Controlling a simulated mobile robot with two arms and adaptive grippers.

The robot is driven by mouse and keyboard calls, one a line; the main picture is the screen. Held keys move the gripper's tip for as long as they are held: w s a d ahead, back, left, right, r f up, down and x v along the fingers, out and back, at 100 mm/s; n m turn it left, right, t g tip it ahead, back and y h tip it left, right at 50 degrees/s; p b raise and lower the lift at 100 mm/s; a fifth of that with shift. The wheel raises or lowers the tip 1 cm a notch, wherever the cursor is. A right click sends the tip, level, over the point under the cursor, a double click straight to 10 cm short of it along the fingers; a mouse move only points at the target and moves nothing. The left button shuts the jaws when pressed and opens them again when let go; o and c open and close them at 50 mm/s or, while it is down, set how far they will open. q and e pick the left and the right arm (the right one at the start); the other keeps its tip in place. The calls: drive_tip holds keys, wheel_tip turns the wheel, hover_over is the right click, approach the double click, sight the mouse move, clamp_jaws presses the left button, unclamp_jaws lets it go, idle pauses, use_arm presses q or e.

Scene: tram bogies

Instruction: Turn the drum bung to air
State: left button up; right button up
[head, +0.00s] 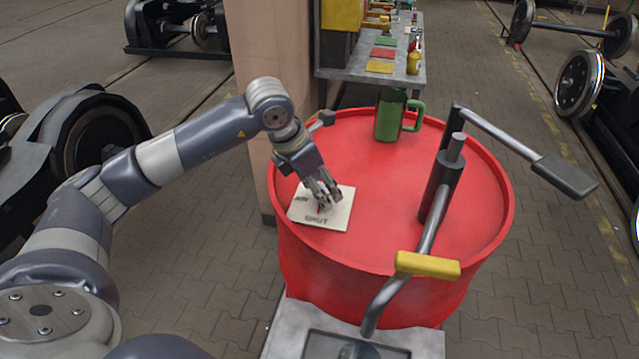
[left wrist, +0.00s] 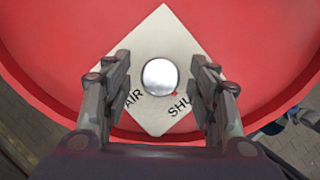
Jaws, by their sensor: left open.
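The red drum (head: 385,185) stands in the middle of the head view. A pale square plate (head: 340,212) lies near the left edge of its top, lettered AIR and SHUT. In the left wrist view the bung (left wrist: 160,76) is a round silvery cap on the plate (left wrist: 163,28). A small red mark shows at its lower right edge, on the side of SHUT. My left gripper (head: 329,197) is over the plate, pointing down. In the left wrist view its open fingers (left wrist: 163,88) are on either side of the bung, with gaps between.
A hand pump (head: 437,190) with a long crank handle (head: 565,176) and a yellow grip (head: 427,265) rises at the drum's right. A green jug (head: 390,117) stands at the drum's back. A shelf with small items (head: 372,73) is behind. A pillar (head: 262,50) stands at left.

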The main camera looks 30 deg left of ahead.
use_arm(q)
drive_tip(key=c, duration=1.1)
drive_tip(key=shift+o, duration=0.2)
use_arm(e)
drive_tip(key=shift+a, duration=0.35)
drive_tip(key=shift+f, duration=0.15)
